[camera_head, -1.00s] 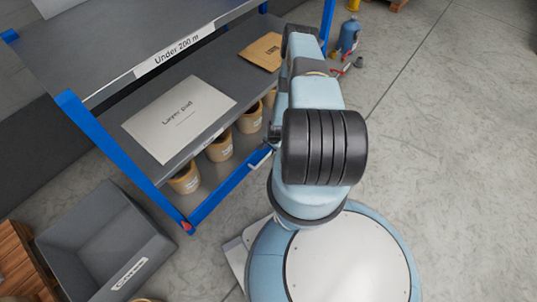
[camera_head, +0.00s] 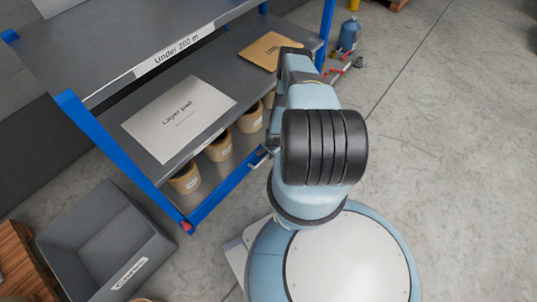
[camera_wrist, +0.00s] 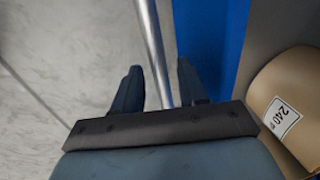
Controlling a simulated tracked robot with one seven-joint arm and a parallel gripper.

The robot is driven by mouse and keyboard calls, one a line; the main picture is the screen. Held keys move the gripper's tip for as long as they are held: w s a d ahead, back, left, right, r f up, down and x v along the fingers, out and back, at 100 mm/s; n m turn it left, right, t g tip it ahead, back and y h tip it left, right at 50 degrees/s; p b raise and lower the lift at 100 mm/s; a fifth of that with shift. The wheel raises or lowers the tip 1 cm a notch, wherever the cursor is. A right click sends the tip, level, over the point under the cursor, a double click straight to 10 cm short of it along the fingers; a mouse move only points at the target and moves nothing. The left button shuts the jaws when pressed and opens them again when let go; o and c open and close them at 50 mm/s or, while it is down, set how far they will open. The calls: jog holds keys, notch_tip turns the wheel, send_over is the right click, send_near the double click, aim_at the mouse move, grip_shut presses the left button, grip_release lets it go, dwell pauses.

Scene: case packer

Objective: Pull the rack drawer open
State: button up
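The rack drawer is the low shelf with a blue front bar (camera_head: 217,196), holding several tan cups. Its pale metal handle (camera_head: 258,162) shows in the head view beside my arm. In the wrist view the handle (camera_wrist: 152,45) is a silver rod running between the two dark fingers of my gripper (camera_wrist: 158,70), with the blue drawer front (camera_wrist: 208,45) to its right. My gripper is open, the fingers on either side of the rod with gaps visible. In the head view my arm hides most of the gripper.
A layer pad (camera_head: 180,117) and a brown envelope (camera_head: 272,50) lie on the shelf above the drawer. A grey bin (camera_head: 105,240) stands on the floor at left. A blue bottle (camera_head: 349,35) stands beyond the rack. The floor at right is clear.

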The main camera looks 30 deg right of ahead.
grip_shut()
dwell(0.3)
